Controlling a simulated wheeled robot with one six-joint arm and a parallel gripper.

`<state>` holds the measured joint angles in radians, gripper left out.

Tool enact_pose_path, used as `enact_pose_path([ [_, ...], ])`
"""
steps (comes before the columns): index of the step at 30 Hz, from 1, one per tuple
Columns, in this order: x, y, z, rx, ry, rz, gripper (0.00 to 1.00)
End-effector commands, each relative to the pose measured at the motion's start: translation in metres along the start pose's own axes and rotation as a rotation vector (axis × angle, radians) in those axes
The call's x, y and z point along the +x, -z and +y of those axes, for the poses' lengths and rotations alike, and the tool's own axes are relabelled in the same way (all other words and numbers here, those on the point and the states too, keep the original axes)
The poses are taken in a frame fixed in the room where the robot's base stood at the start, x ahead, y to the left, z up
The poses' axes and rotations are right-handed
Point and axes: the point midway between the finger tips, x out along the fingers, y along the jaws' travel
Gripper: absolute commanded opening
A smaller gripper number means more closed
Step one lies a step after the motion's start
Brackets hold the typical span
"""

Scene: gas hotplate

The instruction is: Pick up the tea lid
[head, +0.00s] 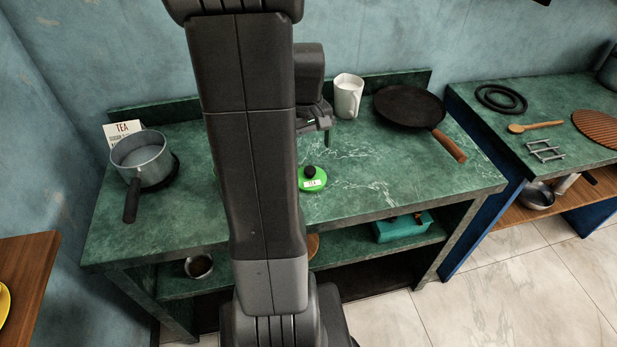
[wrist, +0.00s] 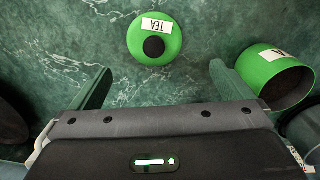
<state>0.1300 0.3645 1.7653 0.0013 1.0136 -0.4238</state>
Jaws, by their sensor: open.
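The tea lid (head: 312,180) is a bright green disc with a black knob and a white TEA label. It lies on the green marble counter, to the right of my arm in the head view. In the wrist view the tea lid (wrist: 154,40) is at top centre, beyond the fingertips and between their lines. My gripper (wrist: 155,78) is open, with nothing between its two fingers. In the head view my gripper (head: 327,137) is partly hidden by my arm and is above the counter, behind the lid.
A green canister (wrist: 272,76) with a dark opening is close to the right finger. A grey saucepan (head: 142,160) stands at the left, a white jug (head: 348,95) and dark frying pan (head: 408,106) at the back. The counter (head: 400,185) right of the lid is clear.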

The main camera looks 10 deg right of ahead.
Motion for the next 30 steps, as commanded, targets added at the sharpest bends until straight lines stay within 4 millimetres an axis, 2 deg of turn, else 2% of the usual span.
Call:
enact_pose_path([
  [3, 0.022, -0.001, 0.000, 0.000, 0.001, -0.003, 1.00],
  [11, 0.041, -0.001, 0.002, 0.001, -0.001, -0.001, 1.00],
  [19, 0.079, -0.006, 0.008, 0.000, 0.000, -0.003, 1.00],
  [24, 0.088, -0.005, 0.008, 0.000, -0.001, 0.000, 1.00],
  [30, 0.088, -0.005, 0.008, 0.000, -0.002, 0.001, 1.00],
])
